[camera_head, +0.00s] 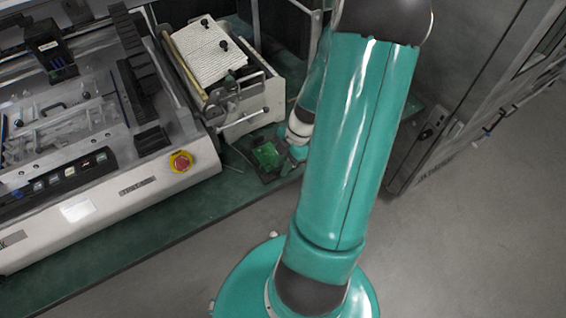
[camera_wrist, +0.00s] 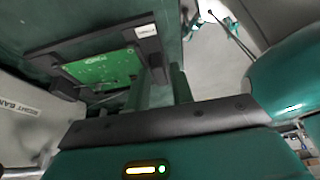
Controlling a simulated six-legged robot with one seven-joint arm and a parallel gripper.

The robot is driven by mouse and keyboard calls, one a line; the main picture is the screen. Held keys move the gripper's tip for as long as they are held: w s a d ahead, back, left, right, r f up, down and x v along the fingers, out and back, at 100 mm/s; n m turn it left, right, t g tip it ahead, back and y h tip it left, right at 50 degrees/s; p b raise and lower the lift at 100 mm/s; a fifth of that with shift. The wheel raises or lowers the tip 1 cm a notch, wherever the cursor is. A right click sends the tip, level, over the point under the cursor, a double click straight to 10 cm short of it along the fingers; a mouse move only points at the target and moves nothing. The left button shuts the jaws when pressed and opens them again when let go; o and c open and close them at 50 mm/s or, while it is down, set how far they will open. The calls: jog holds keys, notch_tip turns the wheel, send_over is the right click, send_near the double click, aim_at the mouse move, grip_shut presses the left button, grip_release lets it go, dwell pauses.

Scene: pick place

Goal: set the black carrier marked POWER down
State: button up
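The black carrier (camera_wrist: 88,40) is a flat dark frame around a green circuit board (camera_wrist: 105,68) with pale lettering that reads upside down. A small white label sits at its corner. The carrier also shows in the head view (camera_head: 267,171), low at the bench's front edge beside my gripper. My gripper (camera_wrist: 166,82) has its two fingers on either side of the carrier's near right edge and appears shut on it. In the head view my arm hides most of the gripper. Whether the carrier's underside touches the green surface cannot be told.
A white machine with a red stop button (camera_head: 181,162) stands left of the carrier. A boxy unit with a ribbed white top (camera_head: 208,52) stands close behind it. Green bench top (camera_head: 150,228) is bare along the front. A framed panel (camera_head: 470,110) stands at right.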

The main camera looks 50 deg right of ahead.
jog(key=shift+o, duration=0.6)
jog(key=shift+r, duration=0.25)
jog(key=v, duration=1.2)
jog(key=w+a+r+m+h, duration=0.2)
jog(key=a+r+m, duration=0.1)
jog(key=a+r, duration=0.3)
jog(key=w+a+r+m+h, duration=0.25)
jog(key=a+r+m, duration=0.2)
jog(key=a, duration=0.45)
jog(key=s+a+r+m+t, duration=0.4)
jog(key=a+r+m, duration=0.3)
jog(key=a, duration=0.6)
jog(key=shift+r, duration=0.55)
